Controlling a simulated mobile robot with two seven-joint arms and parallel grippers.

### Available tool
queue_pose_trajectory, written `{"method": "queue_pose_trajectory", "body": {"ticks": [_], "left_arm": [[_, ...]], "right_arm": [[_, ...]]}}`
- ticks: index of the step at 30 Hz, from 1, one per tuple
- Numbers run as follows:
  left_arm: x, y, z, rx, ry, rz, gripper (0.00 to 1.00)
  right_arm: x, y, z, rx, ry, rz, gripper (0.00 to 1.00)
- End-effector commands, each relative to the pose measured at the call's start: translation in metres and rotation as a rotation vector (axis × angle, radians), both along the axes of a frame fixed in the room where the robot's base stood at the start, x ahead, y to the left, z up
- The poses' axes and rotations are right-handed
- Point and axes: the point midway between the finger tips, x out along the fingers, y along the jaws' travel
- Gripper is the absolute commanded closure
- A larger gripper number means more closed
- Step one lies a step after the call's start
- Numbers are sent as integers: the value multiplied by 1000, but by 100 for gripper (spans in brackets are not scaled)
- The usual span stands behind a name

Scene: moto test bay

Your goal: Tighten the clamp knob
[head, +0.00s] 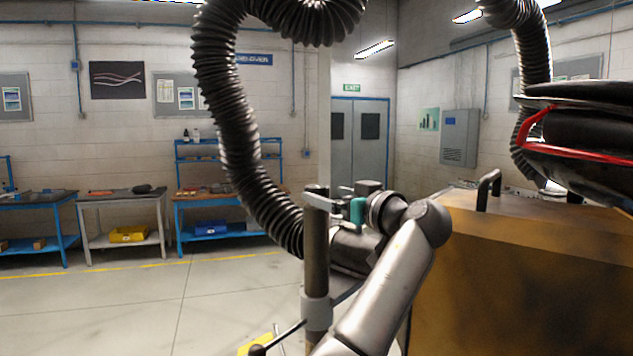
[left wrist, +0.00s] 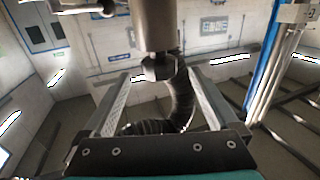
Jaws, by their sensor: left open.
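In the head view a dark upright post (head: 317,250) stands at the centre, with a grey collar (head: 316,308) low on it. A thin rod runs from the collar to a small black ball end (head: 257,350). My left gripper (head: 318,202), with a teal part behind its fingers, is at the post's upper end. In the left wrist view a dark faceted knob (left wrist: 158,69) sits at the end of a grey metal cylinder (left wrist: 155,25). My left gripper (left wrist: 160,78) is open, one finger either side of the knob, with gaps showing. Contact is not visible. My right gripper is out of view.
A ribbed black hose (head: 218,100) hangs beside the post. A brown bench (head: 540,270) with a black handle (head: 489,188) fills the right, a black and red motorcycle part (head: 585,140) above it. Workbenches (head: 120,193) stand far left; the floor before them is open.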

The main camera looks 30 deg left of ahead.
Motion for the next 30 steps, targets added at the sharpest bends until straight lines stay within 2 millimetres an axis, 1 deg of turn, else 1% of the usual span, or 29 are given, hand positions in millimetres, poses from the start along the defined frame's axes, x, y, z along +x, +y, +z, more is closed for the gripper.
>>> {"method": "queue_pose_trajectory", "body": {"ticks": [1, 3, 6, 9, 13, 20, 23, 30], "left_arm": [[4, 11, 3, 2, 3, 3, 6], [9, 21, 3, 1, 3, 3, 6], [14, 34, 2, 1, 2, 2, 6], [17, 41, 1, 0, 2, 1, 6], [19, 46, 0, 0, -1, 0, 6], [20, 46, 0, 0, -1, 0, 6], [20, 46, 0, 0, -1, 0, 17], [19, 46, 0, 0, 0, 0, 44]], "right_arm": [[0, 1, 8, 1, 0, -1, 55], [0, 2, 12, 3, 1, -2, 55], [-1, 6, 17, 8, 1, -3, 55], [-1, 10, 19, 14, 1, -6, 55], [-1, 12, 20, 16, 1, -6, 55], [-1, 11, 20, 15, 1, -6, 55], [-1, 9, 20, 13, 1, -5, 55], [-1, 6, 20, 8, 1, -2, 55]]}}
